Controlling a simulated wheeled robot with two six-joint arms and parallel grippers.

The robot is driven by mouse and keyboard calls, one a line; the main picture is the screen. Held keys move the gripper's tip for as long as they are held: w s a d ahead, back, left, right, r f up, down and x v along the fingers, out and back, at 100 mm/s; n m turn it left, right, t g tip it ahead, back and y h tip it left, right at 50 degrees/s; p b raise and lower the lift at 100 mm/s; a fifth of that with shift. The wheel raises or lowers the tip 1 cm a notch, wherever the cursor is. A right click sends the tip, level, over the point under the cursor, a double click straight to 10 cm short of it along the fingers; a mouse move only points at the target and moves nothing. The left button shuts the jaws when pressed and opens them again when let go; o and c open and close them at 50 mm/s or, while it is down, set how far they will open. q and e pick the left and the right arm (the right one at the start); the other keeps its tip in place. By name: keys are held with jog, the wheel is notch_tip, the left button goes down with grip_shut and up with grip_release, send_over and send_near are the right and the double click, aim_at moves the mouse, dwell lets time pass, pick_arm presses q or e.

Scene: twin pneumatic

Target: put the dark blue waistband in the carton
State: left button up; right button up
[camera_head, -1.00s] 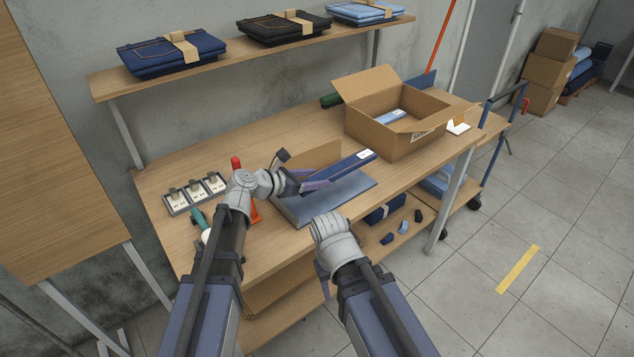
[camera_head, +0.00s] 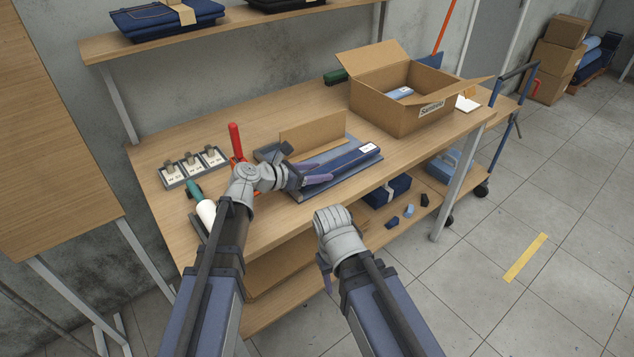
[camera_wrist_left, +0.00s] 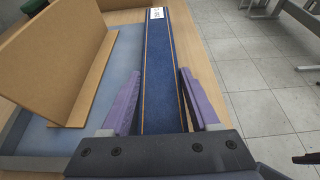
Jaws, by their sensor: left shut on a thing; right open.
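The dark blue waistband (camera_head: 352,160), a long flat strip with a white label at its far end, lies low over the blue-grey mat (camera_head: 300,196). In the left wrist view, the waistband (camera_wrist_left: 160,65) runs straight away between the purple fingers. My left gripper (camera_head: 318,178) is shut on its near part; the left gripper also shows in the wrist view (camera_wrist_left: 162,105). The open carton (camera_head: 385,112) stands beyond to the right, flaps spread, with a light blue item (camera_head: 398,93) inside. My right gripper (camera_head: 325,275) is low in front of the table, open and mostly hidden.
An upright brown board (camera_head: 312,132) stands behind the waistband. A tray of clips (camera_head: 195,165), a red-handled tool (camera_head: 236,140) and a white roller (camera_head: 206,212) are at left. A white pad (camera_head: 467,104) lies right of the carton. Folded jeans (camera_head: 168,18) sit on the shelf above.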

pick_arm(q)
jog(key=shift+f+b, duration=0.45)
jog(key=shift+f, duration=0.45)
pick_arm(e)
jog(key=shift+f, duration=0.95)
pick_arm(q)
jog(key=shift+f, duration=0.15)
jog(key=o, duration=1.4)
pick_arm(e)
jog(key=shift+f, duration=0.1)
pick_arm(q)
jog(key=shift+r, duration=0.35)
jog(key=p+v, duration=0.4)
jog(key=v, duration=0.6)
jog(key=shift+s+a+r, duration=0.1)
jog(key=shift+s+a, duration=0.05)
jog(key=shift+a, duration=0.1)
jog(key=shift+s+a+r+p, duration=0.2)
jog(key=shift+s+a+p, duration=0.15)
jog(key=shift+a, duration=0.15)
pick_arm(e)
notch_tip(320, 180, up, 5)
jog(key=shift+f, duration=0.1)
jog(key=shift+o, duration=0.4)
